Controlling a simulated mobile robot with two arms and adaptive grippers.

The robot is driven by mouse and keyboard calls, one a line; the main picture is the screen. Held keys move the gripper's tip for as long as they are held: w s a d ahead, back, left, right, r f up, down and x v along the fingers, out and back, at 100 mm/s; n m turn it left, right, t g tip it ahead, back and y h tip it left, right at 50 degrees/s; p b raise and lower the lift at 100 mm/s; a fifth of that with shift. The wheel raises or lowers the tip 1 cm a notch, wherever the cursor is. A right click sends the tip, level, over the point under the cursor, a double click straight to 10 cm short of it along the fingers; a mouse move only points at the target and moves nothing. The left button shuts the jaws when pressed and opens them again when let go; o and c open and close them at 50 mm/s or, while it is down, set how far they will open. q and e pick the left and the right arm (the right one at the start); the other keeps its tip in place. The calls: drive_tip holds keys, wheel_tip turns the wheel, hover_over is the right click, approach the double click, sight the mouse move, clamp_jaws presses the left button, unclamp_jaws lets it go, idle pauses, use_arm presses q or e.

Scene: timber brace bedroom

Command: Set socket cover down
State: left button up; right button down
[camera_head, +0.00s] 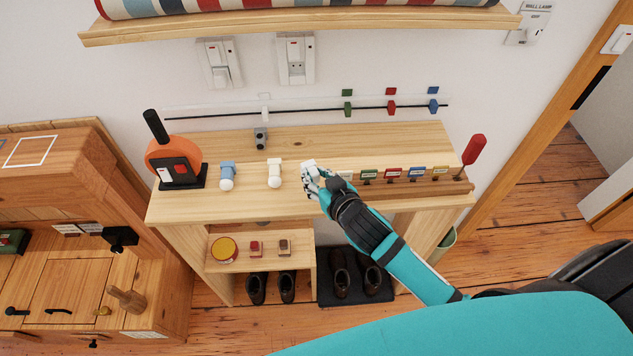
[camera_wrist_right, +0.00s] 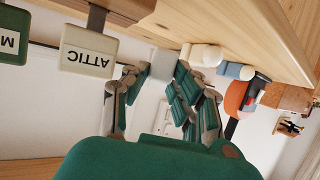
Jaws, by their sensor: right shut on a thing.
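My right gripper (camera_head: 312,186) is over the front part of the wooden console top (camera_head: 400,140), right of the two small fittings. Its fingers are closed around a small pale piece, likely the socket cover (camera_head: 307,164), which is mostly hidden by the fingers. In the right wrist view, the gripper (camera_wrist_right: 160,82) has a pale grey-white block (camera_wrist_right: 164,63) between its fingertips, close to the wooden top. I cannot tell whether the block touches the wood. My left gripper is not in view.
A white fitting (camera_head: 274,173) and a blue-and-white one (camera_head: 227,175) stand left of the gripper. An orange-and-black device (camera_head: 175,165) is farther left. Coloured tags (camera_head: 392,174) line the front right edge, near a red-handled tool (camera_head: 473,150). Wall sockets (camera_head: 296,58) are behind.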

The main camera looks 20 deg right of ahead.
wheel_tip(320, 180, down, 3)
drive_tip(key=shift+f, duration=0.25)
drive_tip(key=shift+f, duration=0.2)
drive_tip(key=c, duration=1.4)
unclamp_jaws()
drive_tip(key=shift+o, duration=0.2)
drive_tip(key=shift+r, duration=0.1)
drive_tip(key=shift+r, duration=0.2)
drive_tip(key=b+v, duration=0.1)
drive_tip(key=v, duration=1.1)
